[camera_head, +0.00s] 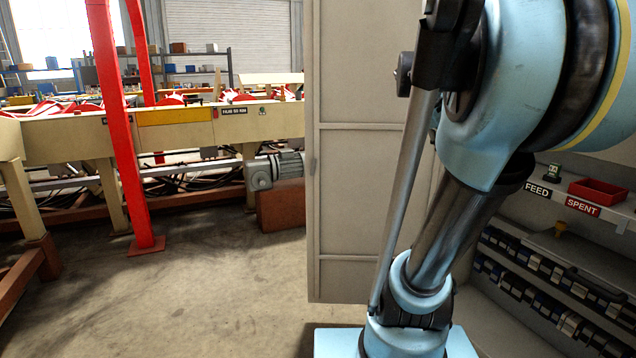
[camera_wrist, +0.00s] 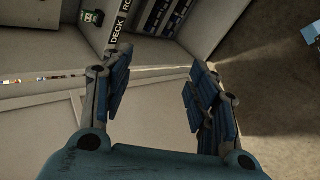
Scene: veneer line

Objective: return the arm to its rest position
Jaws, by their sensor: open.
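My gripper (camera_wrist: 158,88) shows in the wrist view with its two blue-padded fingers spread wide apart. Nothing is between the fingers. Behind them are pale cabinet panels and the floor. In the head view my blue arm fills the right side, with its upper links in front of the cabinet. The gripper itself is out of that view.
A grey cabinet door (camera_head: 365,230) stands beside my arm. Shelves at right carry FEED and SPENT labels, a red tray (camera_head: 597,193) and several dark boxes. A red post (camera_head: 118,130) and conveyor line (camera_head: 180,128) stand at left. The floor (camera_head: 200,290) before them is clear.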

